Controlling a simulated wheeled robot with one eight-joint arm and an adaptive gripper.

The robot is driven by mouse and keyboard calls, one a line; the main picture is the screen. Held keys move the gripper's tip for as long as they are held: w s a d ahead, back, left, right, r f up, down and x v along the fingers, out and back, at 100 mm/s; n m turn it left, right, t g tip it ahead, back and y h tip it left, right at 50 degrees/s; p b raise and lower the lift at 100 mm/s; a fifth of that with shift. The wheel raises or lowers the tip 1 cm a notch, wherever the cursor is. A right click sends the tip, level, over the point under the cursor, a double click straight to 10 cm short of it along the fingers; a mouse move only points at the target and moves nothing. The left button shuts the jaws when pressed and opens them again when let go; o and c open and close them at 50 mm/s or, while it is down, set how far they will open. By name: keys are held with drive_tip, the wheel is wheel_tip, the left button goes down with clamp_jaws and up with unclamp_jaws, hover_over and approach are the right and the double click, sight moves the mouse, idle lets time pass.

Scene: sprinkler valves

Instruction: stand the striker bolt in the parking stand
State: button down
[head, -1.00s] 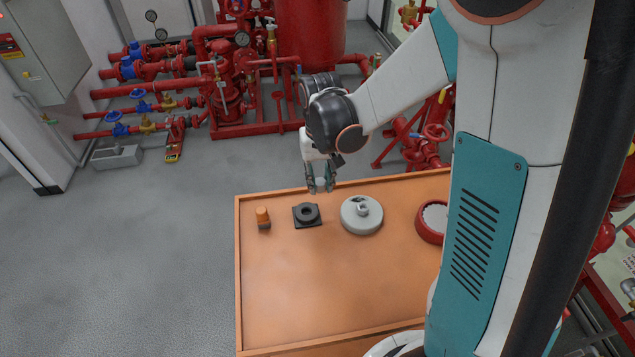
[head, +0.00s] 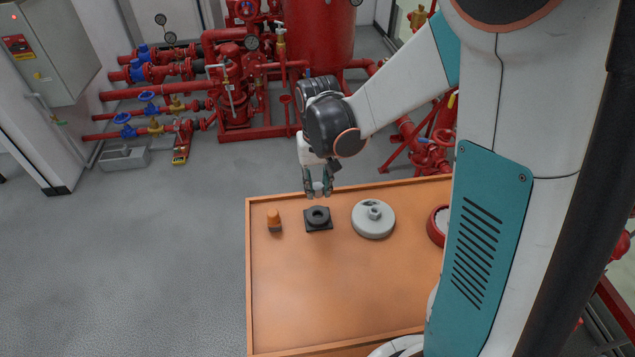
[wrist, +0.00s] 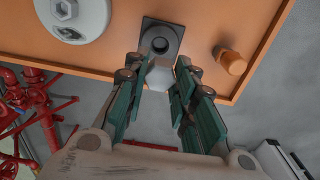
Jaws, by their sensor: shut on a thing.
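The parking stand (head: 318,226), a black square block with a round raised socket, sits near the table's far edge; it also shows in the wrist view (wrist: 177,43). My gripper (head: 319,189) is just beyond and above it, pointing down. In the wrist view my gripper (wrist: 158,88) is shut on the striker bolt (wrist: 159,74), whose grey hex head shows between the fingers. The bolt is apart from the stand in the head view; its lower part is hidden. In the wrist view its head sits just below the socket opening.
A grey round disc with a hollow hex boss (head: 373,219) stands right of the stand. A small orange-topped piece (head: 274,220) stands to its left. A red ring (head: 437,226) is partly behind my arm. The orange table (head: 310,300) is clear in front.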

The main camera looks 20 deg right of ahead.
drive_tip(key=shift+f+b, duration=2.4)
drive_tip(key=shift+f, duration=0.85)
drive_tip(key=shift+f+b, duration=0.95)
drive_tip(key=shift+f, duration=0.15)
drive_tip(key=c, duration=1.2)
unclamp_jaws()
drive_tip(key=shift+c, duration=0.2)
drive_tip(key=shift+r, duration=0.1)
drive_tip(key=shift+r+p, duration=2.95)
drive_tip(key=shift+r, duration=1)
drive_tip(key=shift+r, duration=0.1)
